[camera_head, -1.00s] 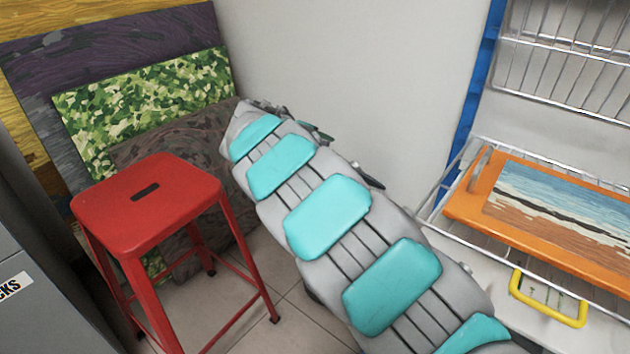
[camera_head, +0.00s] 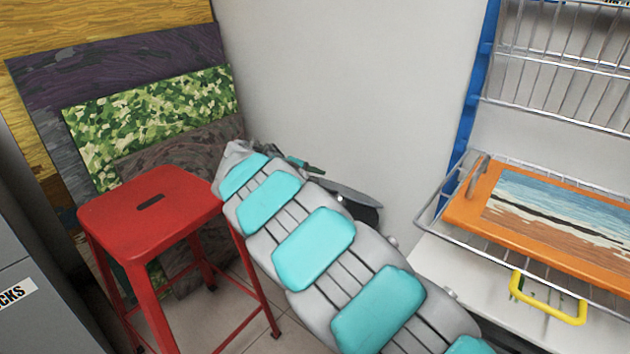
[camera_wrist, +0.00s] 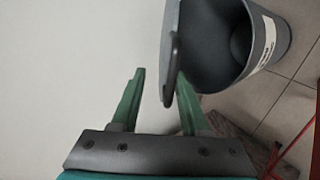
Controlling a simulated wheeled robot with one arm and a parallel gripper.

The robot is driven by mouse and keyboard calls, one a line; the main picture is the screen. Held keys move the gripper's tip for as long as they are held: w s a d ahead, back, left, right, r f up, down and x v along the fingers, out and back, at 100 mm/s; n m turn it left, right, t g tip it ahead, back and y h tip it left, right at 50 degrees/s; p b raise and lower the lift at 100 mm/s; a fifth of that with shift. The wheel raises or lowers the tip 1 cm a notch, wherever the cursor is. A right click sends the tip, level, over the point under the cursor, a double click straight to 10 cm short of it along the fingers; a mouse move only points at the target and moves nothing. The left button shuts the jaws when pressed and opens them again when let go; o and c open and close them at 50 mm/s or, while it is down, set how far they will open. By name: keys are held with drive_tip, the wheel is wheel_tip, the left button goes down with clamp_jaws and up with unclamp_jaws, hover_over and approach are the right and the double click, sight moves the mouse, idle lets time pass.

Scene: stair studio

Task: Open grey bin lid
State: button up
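The grey bin (camera_wrist: 240,75) shows at the upper right of the wrist view, with a white label on its side and its dark inside partly visible. Its grey lid (camera_wrist: 171,55) is seen nearly edge-on, tilted up from the opening. My gripper (camera_wrist: 160,75) is open, with its green fingers apart. The lid's lower edge lies between the fingertips, close to the right one; I cannot tell whether they touch. In the head view the lid (camera_head: 345,197) shows beyond my arm, and most of the bin is hidden. My gripper (camera_head: 303,163) is small there.
A red stool (camera_head: 150,210) stands left of my arm. Painted boards (camera_head: 150,110) lean at the back left. A wire rack (camera_head: 560,85) with an orange-framed picture (camera_head: 540,220) and a yellow handle (camera_head: 548,300) is at the right. A white wall (camera_head: 350,80) stands behind.

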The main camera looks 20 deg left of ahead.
drive_tip(key=w+r+p+v, duration=0.1)
drive_tip(key=p+v, duration=0.1)
drive_tip(key=v, duration=0.6)
drive_tip(key=shift+s+r, duration=0.2)
drive_tip(key=shift+r, duration=0.2)
idle(0.4)
drive_tip(key=shift+d, duration=0.1)
idle(0.4)
